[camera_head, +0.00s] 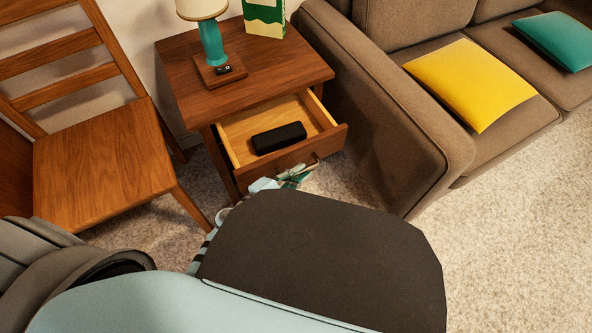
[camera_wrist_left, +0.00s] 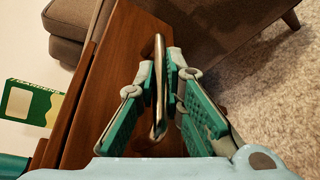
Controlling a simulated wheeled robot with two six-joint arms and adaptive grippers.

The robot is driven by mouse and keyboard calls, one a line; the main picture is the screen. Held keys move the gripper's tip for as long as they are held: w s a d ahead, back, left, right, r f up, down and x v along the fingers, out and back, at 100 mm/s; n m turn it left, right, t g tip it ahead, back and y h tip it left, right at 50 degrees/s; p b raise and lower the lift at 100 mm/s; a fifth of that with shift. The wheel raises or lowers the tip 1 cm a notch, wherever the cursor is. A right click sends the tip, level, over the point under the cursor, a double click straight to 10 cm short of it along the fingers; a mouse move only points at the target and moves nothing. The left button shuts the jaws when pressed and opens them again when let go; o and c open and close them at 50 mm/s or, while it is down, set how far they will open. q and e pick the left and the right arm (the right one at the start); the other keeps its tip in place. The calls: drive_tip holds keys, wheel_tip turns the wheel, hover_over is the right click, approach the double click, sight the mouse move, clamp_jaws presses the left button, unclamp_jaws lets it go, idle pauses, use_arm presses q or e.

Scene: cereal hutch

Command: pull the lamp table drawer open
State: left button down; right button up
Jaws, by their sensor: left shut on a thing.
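The lamp table (camera_head: 180,62) stands between a chair and a sofa. Its drawer (camera_head: 328,146) is pulled out, and its pale wooden inside shows with a dark case (camera_head: 279,138) lying in it. My left gripper (camera_head: 298,176) is at the drawer front, partly hidden behind my own arm. In the left wrist view its two green-padded fingers (camera_wrist_left: 167,95) stand on either side of the metal handle (camera_wrist_left: 159,70) on the drawer front (camera_wrist_left: 112,85). The gripper is shut on the handle. My right gripper is not in view.
A teal lamp (camera_head: 212,45) and a green and cream box (camera_head: 264,17) stand on the table top. A wooden chair (camera_head: 98,150) is on the left. A brown sofa (camera_head: 385,110) with yellow (camera_head: 470,84) and teal (camera_head: 560,38) cushions is close on the right. Carpet on the right is clear.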

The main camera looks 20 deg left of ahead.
use_arm(q)
drive_tip(key=c, duration=1.7)
unclamp_jaws()
drive_tip(key=shift+s+a, duration=0.15)
drive_tip(key=shift+s, duration=0.1)
drive_tip(key=v, duration=1.1)
drive_tip(key=shift+s+a, duration=0.15)
drive_tip(key=shift+s, duration=0.05)
